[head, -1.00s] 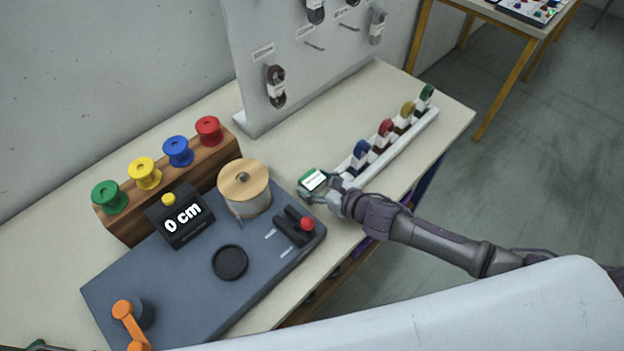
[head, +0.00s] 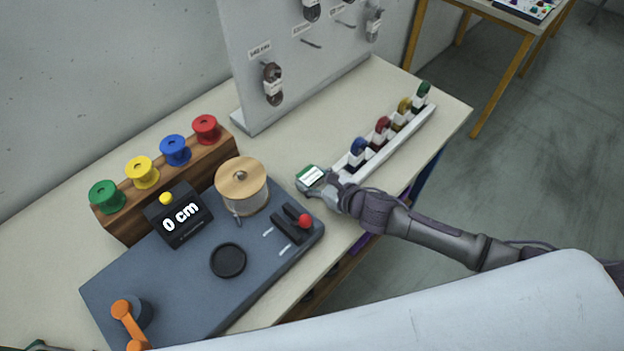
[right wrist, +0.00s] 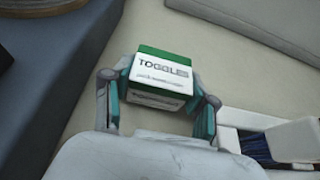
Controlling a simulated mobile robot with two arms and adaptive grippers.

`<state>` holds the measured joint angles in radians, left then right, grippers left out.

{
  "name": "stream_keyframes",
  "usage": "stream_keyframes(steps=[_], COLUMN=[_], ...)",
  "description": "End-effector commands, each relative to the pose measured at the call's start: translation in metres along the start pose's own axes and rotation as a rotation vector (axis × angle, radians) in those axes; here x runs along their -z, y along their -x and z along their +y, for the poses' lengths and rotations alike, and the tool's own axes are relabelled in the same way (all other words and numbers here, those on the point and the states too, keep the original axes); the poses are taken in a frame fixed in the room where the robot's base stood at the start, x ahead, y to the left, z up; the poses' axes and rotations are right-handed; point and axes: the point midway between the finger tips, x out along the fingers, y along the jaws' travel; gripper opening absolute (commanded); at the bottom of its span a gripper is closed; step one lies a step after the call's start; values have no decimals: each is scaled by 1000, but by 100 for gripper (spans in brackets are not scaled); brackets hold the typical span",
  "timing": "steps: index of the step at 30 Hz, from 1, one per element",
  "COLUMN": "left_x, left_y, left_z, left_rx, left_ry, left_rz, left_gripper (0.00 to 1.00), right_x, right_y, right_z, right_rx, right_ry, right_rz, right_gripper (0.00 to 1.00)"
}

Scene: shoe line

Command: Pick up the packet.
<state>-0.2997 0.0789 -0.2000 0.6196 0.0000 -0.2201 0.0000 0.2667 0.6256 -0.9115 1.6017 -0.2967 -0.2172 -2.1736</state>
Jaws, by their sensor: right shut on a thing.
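The packet (head: 311,175) is a small white box with a green end, and its label reads "TOGGLES" in the right wrist view (right wrist: 160,75). My right gripper (head: 318,185) is shut on it, with one finger on each side of the box. In the right wrist view the fingers (right wrist: 158,105) press against its left and right sides. The packet is at the table, between the wooden-topped spool and the white rack; I cannot tell whether it touches the surface. My left gripper is not in view.
A white rack (head: 419,129) with several coloured bundles stands right of the packet. A blue-grey board (head: 190,290) with a display (head: 180,215), a large spool (head: 242,183) and a red-knobbed lever (head: 305,221) lies to the left. A pegboard (head: 290,75) stands behind.

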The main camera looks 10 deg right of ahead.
Motion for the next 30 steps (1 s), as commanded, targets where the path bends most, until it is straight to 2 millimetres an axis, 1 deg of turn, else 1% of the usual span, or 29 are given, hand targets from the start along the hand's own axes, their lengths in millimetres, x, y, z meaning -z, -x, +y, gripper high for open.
stream_keyframes(steps=[5,6,7,8,15,18,21,25,30], left_x=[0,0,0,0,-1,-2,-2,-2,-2], left_y=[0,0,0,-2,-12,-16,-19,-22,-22], left_z=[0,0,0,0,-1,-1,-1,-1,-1], left_rx=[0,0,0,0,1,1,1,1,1], left_ry=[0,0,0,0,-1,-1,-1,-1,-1], left_rz=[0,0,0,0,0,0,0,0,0], left_gripper=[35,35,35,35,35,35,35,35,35], right_x=[-25,-33,-36,-32,-40,-44,-47,-50,-52], right_y=[9,13,17,26,87,108,124,137,144], right_z=[-1,-2,-2,-5,-18,-23,-26,-29,-30], right_rx=[-1,0,0,2,2,2,1,2,0], right_ry=[6,7,6,4,5,3,3,0,0], right_rz=[-5,-5,-3,2,3,2,2,1,0], right_gripper=[20,20,20,20,20,20,20,20,20])
